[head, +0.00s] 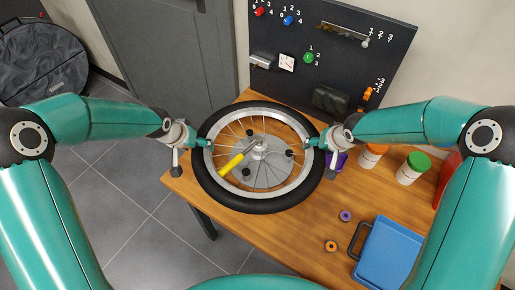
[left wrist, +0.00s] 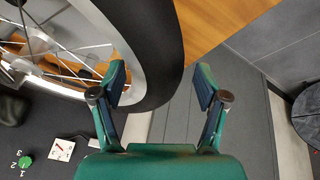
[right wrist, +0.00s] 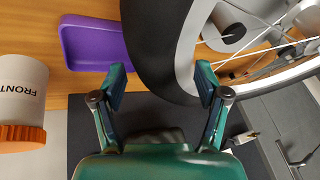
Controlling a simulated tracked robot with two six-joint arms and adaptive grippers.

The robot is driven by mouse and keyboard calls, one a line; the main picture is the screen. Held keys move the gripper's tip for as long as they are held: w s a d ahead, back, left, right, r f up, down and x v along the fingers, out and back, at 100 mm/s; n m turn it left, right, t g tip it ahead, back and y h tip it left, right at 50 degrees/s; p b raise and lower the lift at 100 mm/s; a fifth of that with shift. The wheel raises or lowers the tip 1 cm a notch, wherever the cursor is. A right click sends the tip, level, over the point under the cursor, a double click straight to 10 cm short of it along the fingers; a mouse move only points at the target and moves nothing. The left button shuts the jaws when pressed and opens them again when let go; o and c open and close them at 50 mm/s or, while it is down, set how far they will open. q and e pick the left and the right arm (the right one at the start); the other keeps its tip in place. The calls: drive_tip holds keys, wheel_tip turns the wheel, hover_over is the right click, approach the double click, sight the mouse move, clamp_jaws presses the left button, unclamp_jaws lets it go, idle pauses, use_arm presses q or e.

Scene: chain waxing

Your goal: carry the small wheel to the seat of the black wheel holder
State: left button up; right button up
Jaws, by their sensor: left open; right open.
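The small wheel (head: 256,205), with a black tyre and silver spoked rim, lies roughly flat over the wooden table. A grey round plate (head: 262,176) with black-capped posts shows through its spokes; I cannot tell whether it belongs to the black wheel holder. My left gripper (head: 208,143) is open at the wheel's left side; in the left wrist view the tyre (left wrist: 155,45) passes between its fingers (left wrist: 162,85). My right gripper (head: 314,143) is open at the right side; in the right wrist view the tyre (right wrist: 160,45) lies between its fingers (right wrist: 160,85).
A yellow-handled tool (head: 231,164) shows within the wheel's ring. A purple tray (right wrist: 95,42) and white bottles (head: 371,157) with orange and green caps stand right of the wheel. A blue case (head: 388,253) and small rings (head: 345,215) lie at the front right. A black pegboard (head: 345,70) rises behind.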

use_arm(q)
drive_tip(key=shift+x, duration=1.3)
use_arm(e)
drive_tip(key=shift+x, duration=1.3)
use_arm(q)
clamp_jaws()
use_arm(e)
clamp_jaws()
use_arm(q)
drive_tip(key=shift+w+r, duration=0.1)
drive_tip(key=shift+r, duration=0.05)
use_arm(e)
drive_tip(key=shift+r, duration=0.1)
